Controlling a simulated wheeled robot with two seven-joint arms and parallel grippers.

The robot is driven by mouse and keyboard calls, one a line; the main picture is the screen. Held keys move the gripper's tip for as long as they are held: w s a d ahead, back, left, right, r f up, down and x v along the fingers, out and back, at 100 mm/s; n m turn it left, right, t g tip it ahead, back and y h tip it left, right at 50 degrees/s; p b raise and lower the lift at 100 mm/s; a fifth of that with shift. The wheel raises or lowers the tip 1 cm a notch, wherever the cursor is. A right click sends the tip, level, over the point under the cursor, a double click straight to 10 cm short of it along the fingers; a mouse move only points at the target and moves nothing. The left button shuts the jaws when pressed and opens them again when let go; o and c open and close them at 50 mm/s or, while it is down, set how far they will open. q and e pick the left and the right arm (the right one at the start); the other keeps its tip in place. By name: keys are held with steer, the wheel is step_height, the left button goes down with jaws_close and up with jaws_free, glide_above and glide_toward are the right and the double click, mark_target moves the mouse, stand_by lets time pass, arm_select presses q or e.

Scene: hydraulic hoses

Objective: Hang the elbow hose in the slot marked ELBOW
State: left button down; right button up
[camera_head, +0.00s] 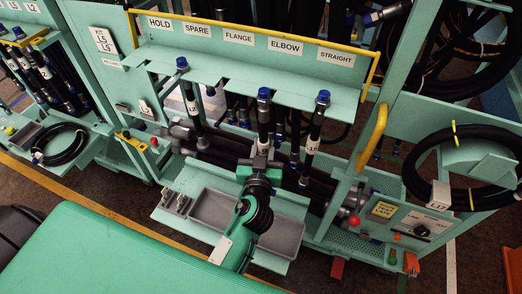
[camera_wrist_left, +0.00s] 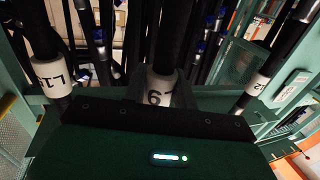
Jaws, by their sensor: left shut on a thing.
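The hose rack's shelf (camera_head: 235,84) carries a label board with HOLD, SPARE, FLANGE, ELBOW (camera_head: 285,47) and STRAIGHT. My left gripper (camera_head: 262,160) is shut on a black hose (camera_head: 264,118) with a blue cap and a white tag. This hose is upright, its cap at the shelf's front edge below the ELBOW label. I cannot tell whether it is seated in the slot. In the left wrist view the held hose's white tag (camera_wrist_left: 160,92) stands just beyond the gripper. The gripper hides its lower part. My right gripper is not in view.
A capped hose (camera_head: 190,98) hangs to the left, and another (camera_head: 315,130) close on the right below STRAIGHT. A grey tray (camera_head: 275,232) lies below. A yellow handle (camera_head: 372,138) and coiled hoses (camera_head: 440,165) are at the right.

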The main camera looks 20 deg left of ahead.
arm_select(q)
steer(key=shift+d+p+x, duration=0.15)
steer(key=shift+p+x, duration=0.1)
steer(key=shift+x, duration=0.4)
steer(key=shift+d+p+x, duration=0.15)
steer(key=shift+p+x, duration=0.05)
steer(key=shift+x, duration=0.4)
steer(key=shift+w+f, duration=0.15)
steer(key=shift+w, duration=0.95)
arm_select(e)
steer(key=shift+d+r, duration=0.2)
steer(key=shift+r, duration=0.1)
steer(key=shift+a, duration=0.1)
arm_select(q)
steer(key=c, duration=1)
jaws_free()
steer(key=shift+c, duration=0.2)
steer(key=shift+f, duration=0.1)
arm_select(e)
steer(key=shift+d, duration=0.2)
